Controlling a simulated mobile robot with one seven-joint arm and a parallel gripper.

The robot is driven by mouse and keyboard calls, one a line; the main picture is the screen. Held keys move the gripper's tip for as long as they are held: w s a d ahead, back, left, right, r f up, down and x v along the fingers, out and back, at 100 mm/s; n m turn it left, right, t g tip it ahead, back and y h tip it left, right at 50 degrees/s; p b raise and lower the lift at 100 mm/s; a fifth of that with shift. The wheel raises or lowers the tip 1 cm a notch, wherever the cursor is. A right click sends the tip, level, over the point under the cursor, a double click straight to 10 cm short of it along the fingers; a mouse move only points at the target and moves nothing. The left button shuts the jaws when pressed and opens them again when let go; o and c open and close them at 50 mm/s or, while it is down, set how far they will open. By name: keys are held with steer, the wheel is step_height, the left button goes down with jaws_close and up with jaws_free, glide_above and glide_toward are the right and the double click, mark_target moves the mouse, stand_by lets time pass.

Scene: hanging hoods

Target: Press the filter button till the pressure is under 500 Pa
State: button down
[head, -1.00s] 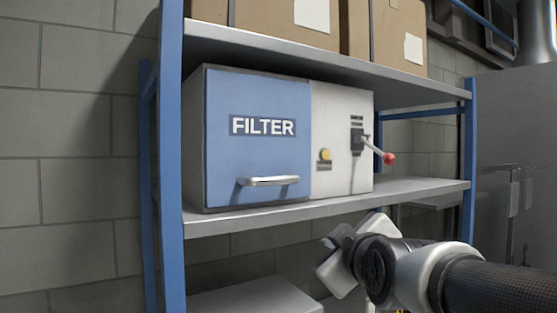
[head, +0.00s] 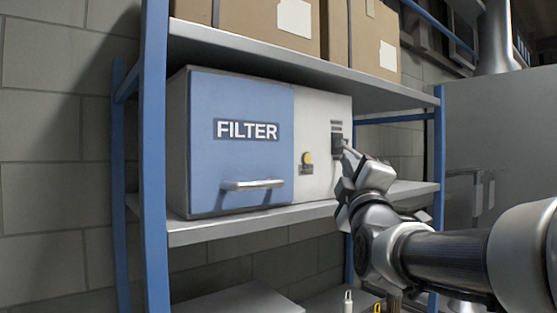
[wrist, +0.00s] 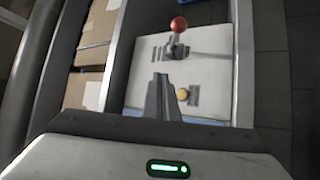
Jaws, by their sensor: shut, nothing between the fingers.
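The filter box has a blue door marked FILTER (head: 240,150) and a white panel (head: 318,112) on its right. A round yellow button (head: 307,158) sits on the panel above a small label; it also shows in the wrist view (wrist: 182,94). A lever with a red knob (wrist: 179,24) is on the panel; in the head view my arm hides the knob. My gripper (head: 347,150) is raised in front of the panel's right part, right of the button. Its fingers (wrist: 163,82) are shut and empty, close beside the button in the picture. I cannot tell any contact. No pressure reading is visible.
The box stands on a grey shelf (head: 215,230) with blue posts (head: 154,150). Cardboard boxes (head: 270,25) sit on the shelf above. The door handle (head: 252,185) sticks out left of the button. Small items stand on the lower level.

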mark_target(307, 159)
steer(key=shift+w+a+p, duration=0.45)
steer(key=shift+w+a, duration=0.4)
steer(key=shift+w, duration=0.3)
steer(key=shift+w+a+p, duration=0.4)
steer(key=shift+w+a, duration=0.45)
steer(key=shift+w, duration=0.35)
steer(key=shift+w+a+p, duration=0.45)
steer(key=shift+w+a, duration=0.4)
steer(key=shift+w, duration=0.3)
steer(key=shift+w, duration=0.1)
steer(key=shift+w+a, duration=0.25)
steer(key=shift+w+a, duration=0.25)
steer(key=shift+w, duration=0.05)
steer(key=shift+b, duration=0.35)
steer(key=shift+s+d+b, duration=0.45)
steer(key=shift+s+b, duration=0.05)
steer(key=shift+s, duration=0.15)
